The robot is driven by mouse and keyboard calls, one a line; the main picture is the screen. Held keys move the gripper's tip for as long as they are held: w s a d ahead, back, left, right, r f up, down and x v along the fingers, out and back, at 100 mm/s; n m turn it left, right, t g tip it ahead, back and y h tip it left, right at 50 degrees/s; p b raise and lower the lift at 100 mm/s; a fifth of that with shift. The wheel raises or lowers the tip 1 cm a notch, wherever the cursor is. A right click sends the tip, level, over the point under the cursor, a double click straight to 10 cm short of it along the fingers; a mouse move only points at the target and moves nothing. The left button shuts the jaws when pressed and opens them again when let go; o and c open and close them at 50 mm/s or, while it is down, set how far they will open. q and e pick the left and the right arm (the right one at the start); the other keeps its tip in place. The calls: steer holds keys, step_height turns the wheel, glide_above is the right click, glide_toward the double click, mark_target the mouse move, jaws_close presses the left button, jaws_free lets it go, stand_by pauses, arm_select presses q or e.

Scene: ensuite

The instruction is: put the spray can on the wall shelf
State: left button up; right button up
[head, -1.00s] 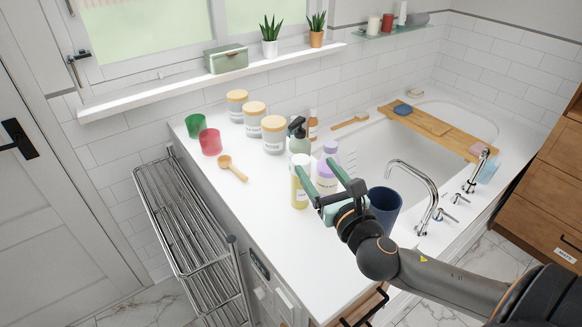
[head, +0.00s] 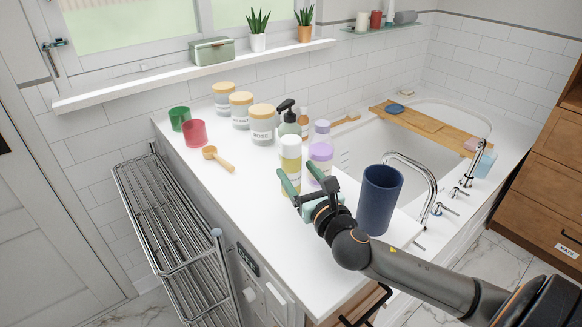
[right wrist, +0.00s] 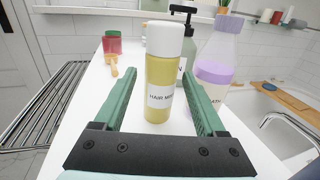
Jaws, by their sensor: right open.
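The spray can, a yellow cylinder with a white cap and a "HAIR" label, stands upright on the white counter in the head view (head: 291,163). In the right wrist view the spray can (right wrist: 160,75) stands between my open green fingers, beyond the palm, with gaps at both sides. My right gripper (head: 299,182) is open, low over the counter in front of the can. The wall shelf (head: 388,26) is a glass shelf at the top right of the head view, holding a white item, a red item and a grey roll. My left gripper is not in view.
A blue cup (head: 379,200) stands right of my gripper. Jars, cups and a wooden scoop (head: 218,159) lie left. The bathtub has a wooden tray (head: 425,126).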

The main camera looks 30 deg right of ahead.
steer(key=shift+w+d, duration=0.25)
steer(key=shift+w, duration=0.95)
steer(key=shift+w+d, duration=0.3)
steer(key=shift+w, duration=0.95)
steer(key=shift+w+d, duration=0.25)
steer(key=shift+w, duration=0.95)
steer(key=shift+c, duration=0.2)
jaws_close()
